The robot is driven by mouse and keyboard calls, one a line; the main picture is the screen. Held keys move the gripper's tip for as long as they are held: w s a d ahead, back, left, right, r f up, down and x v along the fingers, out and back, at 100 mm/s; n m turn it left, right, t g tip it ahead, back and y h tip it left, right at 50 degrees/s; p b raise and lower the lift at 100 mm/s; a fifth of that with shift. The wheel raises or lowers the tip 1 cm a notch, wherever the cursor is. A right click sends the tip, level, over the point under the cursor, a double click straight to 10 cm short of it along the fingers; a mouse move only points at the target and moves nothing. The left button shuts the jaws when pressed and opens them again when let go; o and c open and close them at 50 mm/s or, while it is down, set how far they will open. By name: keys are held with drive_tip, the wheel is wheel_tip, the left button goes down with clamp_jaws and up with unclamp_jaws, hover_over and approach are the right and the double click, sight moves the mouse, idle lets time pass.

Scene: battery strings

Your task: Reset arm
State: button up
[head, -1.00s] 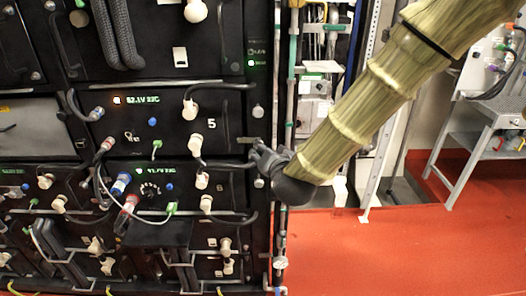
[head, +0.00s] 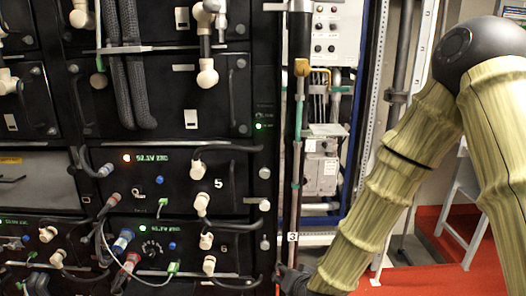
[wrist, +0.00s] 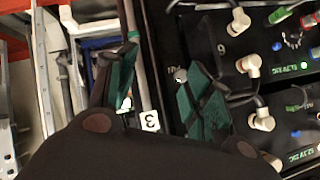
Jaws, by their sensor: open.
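My gripper (wrist: 158,88) is open, with its two green-padded fingers spread in the wrist view. In the head view my gripper (head: 284,272) is at the bottom edge, low beside the right edge of the battery rack (head: 262,150), and is partly cut off. A thin vertical pole with a white "3" label (head: 292,237) stands just above it. In the wrist view the label (wrist: 150,120) shows between the fingers. Nothing is seen gripped; I cannot tell whether the fingers touch the pole.
The rack front carries white cable connectors (head: 201,204), black cables and green displays. A grey electrical box (head: 337,33) and a metal frame (head: 374,110) stand right of the pole. Red floor (head: 425,265) and a grey step stand (head: 465,200) lie at the right.

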drive_tip(key=s+d+f+n+g+h, duration=0.1)
drive_tip(key=s+d+f+g, duration=0.2)
drive_tip(key=s+f, duration=0.55)
drive_tip(key=s+d+f+g, duration=0.2)
drive_tip(key=s+d+f, duration=0.3)
drive_tip(key=f, duration=0.6)
drive_tip(key=s+d+f+g, duration=0.2)
drive_tip(key=s+f, duration=0.1)
drive_tip(key=s, duration=0.4)
drive_tip(key=s+d+f+n+g+h, duration=0.1)
drive_tip(key=s+d+f, duration=0.1)
drive_tip(key=s+f, duration=0.2)
drive_tip(key=s+d+f+n+g, duration=0.1)
drive_tip(key=s+d+f+g, duration=0.1)
drive_tip(key=s, duration=0.9)
wheel_tip(320, 180, down, 2)
drive_tip(key=shift+d+f+g, duration=0.1)
drive_tip(key=shift+d+g, duration=0.2)
drive_tip(key=shift+d, duration=0.3)
